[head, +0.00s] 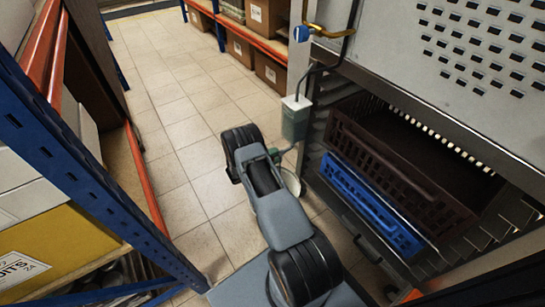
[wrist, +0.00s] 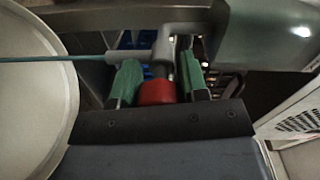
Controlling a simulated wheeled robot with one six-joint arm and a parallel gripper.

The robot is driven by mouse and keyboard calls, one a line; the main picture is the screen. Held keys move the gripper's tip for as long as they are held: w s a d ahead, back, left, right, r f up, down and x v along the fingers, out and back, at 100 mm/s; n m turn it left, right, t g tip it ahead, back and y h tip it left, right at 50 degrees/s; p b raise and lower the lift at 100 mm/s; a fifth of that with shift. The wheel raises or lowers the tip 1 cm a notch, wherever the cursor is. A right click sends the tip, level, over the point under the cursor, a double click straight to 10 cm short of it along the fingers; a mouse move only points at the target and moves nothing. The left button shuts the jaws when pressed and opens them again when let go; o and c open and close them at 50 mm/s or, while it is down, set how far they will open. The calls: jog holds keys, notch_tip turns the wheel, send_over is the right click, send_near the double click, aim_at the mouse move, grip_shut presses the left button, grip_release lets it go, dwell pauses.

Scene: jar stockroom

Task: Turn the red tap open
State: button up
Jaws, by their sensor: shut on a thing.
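In the wrist view, the red tap (wrist: 157,92) sits between the two green-padded fingers of my gripper (wrist: 158,84). The gripper is shut on it, with one finger on each side. A grey pipe (wrist: 180,30) runs just beyond the red tap. How far the tap is turned cannot be told. In the head view, my arm hides the red tap and my fingertips.
A white round dish (wrist: 28,90) is close on the left in the wrist view. A green box (head: 295,120) hangs at the rack's edge beside my arm. The rack holds a blue crate (head: 370,205) and a brown crate (head: 390,160). Tiled floor (head: 180,110) is clear.

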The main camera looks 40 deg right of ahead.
jog(key=shift+d, duration=0.1)
dwell(0.3)
jog(key=o, duration=0.9)
jog(key=a+p, duration=0.1)
jog(key=a, duration=0.8)
jog(key=a+p, duration=0.1)
jog(key=a, duration=0.4)
jog(key=shift+w+r+p, duration=0.25)
jog(key=shift+w+p, duration=0.1)
jog(key=shift+r, duration=0.1)
jog(key=a+r, duration=0.2)
jog(key=a, duration=0.1)
jog(key=a+r+p, duration=0.1)
jog(key=a+r, duration=0.1)
jog(key=a, duration=0.1)
jog(key=a+r+p, duration=0.1)
jog(key=a+r, duration=0.2)
jog(key=a, duration=0.1)
jog(key=shift+w, duration=0.3)
